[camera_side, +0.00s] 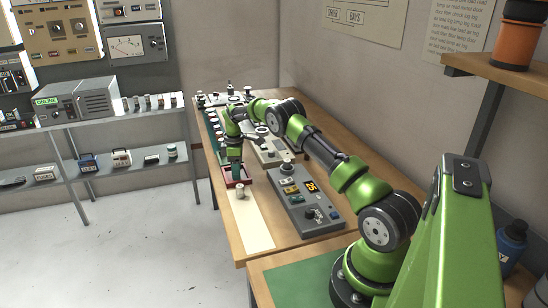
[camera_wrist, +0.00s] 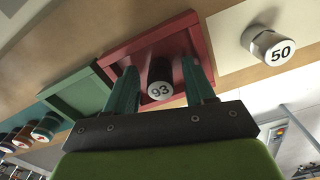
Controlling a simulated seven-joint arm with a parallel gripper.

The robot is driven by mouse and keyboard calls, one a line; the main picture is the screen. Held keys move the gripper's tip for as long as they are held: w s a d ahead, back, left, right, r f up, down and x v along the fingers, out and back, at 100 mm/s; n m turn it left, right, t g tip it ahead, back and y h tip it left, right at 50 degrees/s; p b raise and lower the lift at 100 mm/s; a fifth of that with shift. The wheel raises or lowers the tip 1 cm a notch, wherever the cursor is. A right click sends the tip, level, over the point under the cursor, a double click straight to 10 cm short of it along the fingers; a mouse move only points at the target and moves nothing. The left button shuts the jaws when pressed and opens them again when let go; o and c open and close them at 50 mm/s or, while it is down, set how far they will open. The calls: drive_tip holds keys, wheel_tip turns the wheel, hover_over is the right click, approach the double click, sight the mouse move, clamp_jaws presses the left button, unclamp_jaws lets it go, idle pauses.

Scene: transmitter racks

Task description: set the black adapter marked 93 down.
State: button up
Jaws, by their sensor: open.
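The black adapter marked 93 (camera_wrist: 160,82) is in the red tray (camera_wrist: 120,56), its pale numbered end facing the wrist camera. My gripper (camera_wrist: 159,67) is open, with one green finger on each side of the adapter. A gap shows between the adapter and the right finger; on the left the gap is narrow. In the side view my gripper (camera_side: 236,174) points down into the red tray (camera_side: 245,175), and the adapter there is hidden.
A silver adapter marked 50 (camera_wrist: 266,45) stands on the pale strip (camera_side: 256,225) beside the red tray. A green tray (camera_wrist: 78,92) adjoins the red tray, with several adapters beyond. A grey control box (camera_side: 308,208) stands to the right. The strip's near part is clear.

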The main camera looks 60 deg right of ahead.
wheel_tip(320, 180, up, 12)
drive_tip(key=f, duration=0.1)
drive_tip(key=s+a+r+m+t, duration=0.2)
drive_tip(key=s+a+r, duration=0.1)
drive_tip(key=a+r, duration=0.55)
drive_tip(key=s+a+r+m+t, duration=0.15)
drive_tip(key=s+a+r, duration=0.25)
drive_tip(key=a+r, duration=0.5)
drive_tip(key=s+a+m+t+y, duration=0.1)
drive_tip(key=s+a+m+t, duration=0.1)
drive_tip(key=s+a, duration=0.5)
drive_tip(key=s+a+f+m+t+y, duration=0.1)
drive_tip(key=s+a+m, duration=0.3)
drive_tip(key=s, duration=1)
drive_tip(key=shift+a+f+t, duration=0.15)
drive_tip(key=shift+a+t, duration=0.2)
drive_tip(key=shift+a, duration=1.45)
drive_tip(key=shift+m, duration=0.25)
